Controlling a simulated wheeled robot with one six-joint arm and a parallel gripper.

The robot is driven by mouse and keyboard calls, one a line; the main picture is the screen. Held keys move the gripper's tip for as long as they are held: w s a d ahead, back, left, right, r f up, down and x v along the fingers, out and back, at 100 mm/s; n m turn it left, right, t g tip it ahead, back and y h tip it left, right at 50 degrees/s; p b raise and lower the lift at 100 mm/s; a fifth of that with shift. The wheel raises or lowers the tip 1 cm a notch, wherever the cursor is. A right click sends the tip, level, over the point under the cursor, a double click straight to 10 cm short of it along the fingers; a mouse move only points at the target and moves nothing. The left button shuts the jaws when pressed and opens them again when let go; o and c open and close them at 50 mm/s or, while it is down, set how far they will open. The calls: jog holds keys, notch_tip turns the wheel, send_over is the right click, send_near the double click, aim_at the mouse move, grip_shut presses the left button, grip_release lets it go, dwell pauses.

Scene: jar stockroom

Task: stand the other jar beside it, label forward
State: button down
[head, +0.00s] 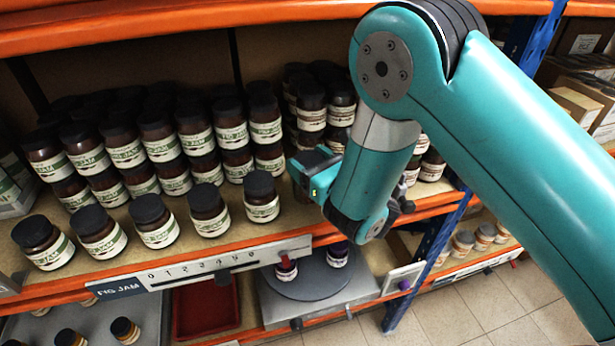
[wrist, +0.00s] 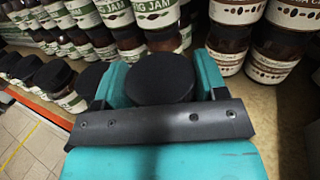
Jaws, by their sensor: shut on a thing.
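My gripper (head: 314,174) is over the right part of the upper shelf in the head view. It is shut on a jar (wrist: 160,82) with a black lid, seen from above between the two fingers (wrist: 158,88) in the wrist view. The held jar's label is hidden, and I cannot tell whether its base touches the shelf. A front row of fig jam jars with black lids and labels facing out stands to the left. The nearest of them (head: 261,197) is just left of my gripper; its lid (wrist: 91,78) shows beside the left finger in the wrist view.
More fig jam jars (head: 232,124) stand stacked behind. Jars with bean-patterned labels (wrist: 275,52) are at the right in the wrist view. The shelf's orange front edge (head: 150,270) carries a numbered strip. Below it, a grey round plate (head: 310,284) holds two small jars.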

jog(key=shift+f, duration=1.35)
jog(key=shift+f, duration=0.15)
jog(key=shift+c, duration=0.8)
grip_release()
